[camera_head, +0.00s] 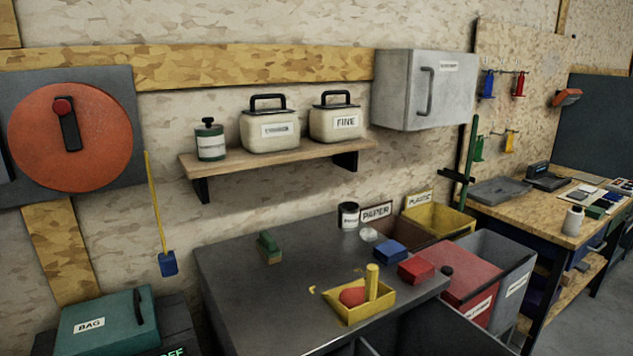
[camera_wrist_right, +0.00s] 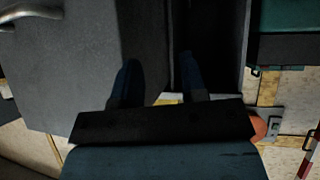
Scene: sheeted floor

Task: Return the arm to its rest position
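My right gripper (camera_wrist_right: 158,62) shows only in the right wrist view. Its two dark fingers stand apart and I see nothing between them. Behind them is a grey panel (camera_wrist_right: 65,60) with a metal handle at the upper left, and a dark gap beside it. I cannot tell if the fingers touch anything. Neither arm shows in the head view, and my left gripper is in no view.
A dark table (camera_head: 235,290) carries a yellow tray (camera_head: 375,312), a blue block (camera_head: 389,251) and a green block (camera_head: 268,247). Red bin (camera_head: 465,275) and grey bin (camera_head: 490,248) stand at its right. A shelf (camera_head: 285,158) and grey cabinet (camera_head: 400,90) hang above.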

